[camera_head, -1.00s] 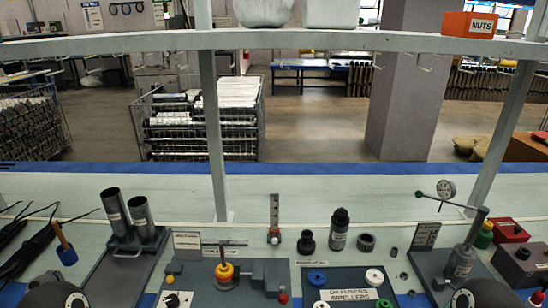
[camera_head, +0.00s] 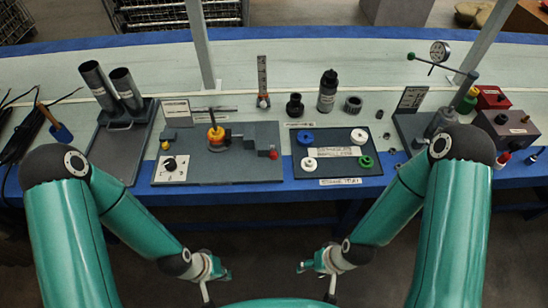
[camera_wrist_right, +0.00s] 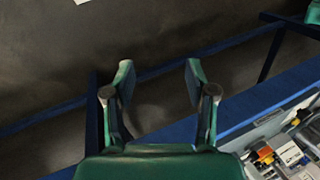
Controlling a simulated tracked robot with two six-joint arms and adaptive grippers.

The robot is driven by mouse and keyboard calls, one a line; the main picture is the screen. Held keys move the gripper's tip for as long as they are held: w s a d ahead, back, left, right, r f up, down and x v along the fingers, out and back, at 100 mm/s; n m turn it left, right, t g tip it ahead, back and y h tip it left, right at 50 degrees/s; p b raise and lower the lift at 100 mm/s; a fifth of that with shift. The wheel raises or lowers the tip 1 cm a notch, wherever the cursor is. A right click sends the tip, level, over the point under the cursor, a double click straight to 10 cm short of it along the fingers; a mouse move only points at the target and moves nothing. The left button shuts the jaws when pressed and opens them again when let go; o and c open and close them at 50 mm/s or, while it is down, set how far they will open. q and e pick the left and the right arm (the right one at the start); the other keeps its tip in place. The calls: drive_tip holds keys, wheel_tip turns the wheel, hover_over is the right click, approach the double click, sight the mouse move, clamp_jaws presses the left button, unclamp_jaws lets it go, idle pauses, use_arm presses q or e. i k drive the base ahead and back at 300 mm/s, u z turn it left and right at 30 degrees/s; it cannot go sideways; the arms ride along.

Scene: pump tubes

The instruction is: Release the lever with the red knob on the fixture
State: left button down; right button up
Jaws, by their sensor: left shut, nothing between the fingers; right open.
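The fixture (camera_head: 215,175) is a grey plate on the bench, left of centre in the head view. It carries an orange-yellow round part (camera_head: 216,136) with a bar above it, and grey blocks on its right. A small red knob (camera_head: 274,154) sits at the right end by these blocks; its lever is too small to make out. My left gripper (camera_head: 224,273) is shut and empty in front of the bench. My right gripper (camera_head: 303,266) is open and empty, also in front of the bench; its spread fingers show in the right wrist view (camera_wrist_right: 158,80).
A panel of impellers (camera_head: 338,172) lies right of the fixture, and a tube stand (camera_head: 118,150) stands left of it. A black bottle (camera_head: 327,91) and dark fittings stand behind. A dial stand (camera_head: 413,125) and red box (camera_head: 492,97) are at right. Floor shows before the bench.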

sight(273, 155)
drive_tip(key=z, duration=1.2)
drive_tip(key=k, duration=1)
drive_tip(key=u, duration=1.05)
drive_tip(key=i, duration=1)
drive_tip(key=u, duration=0.05)
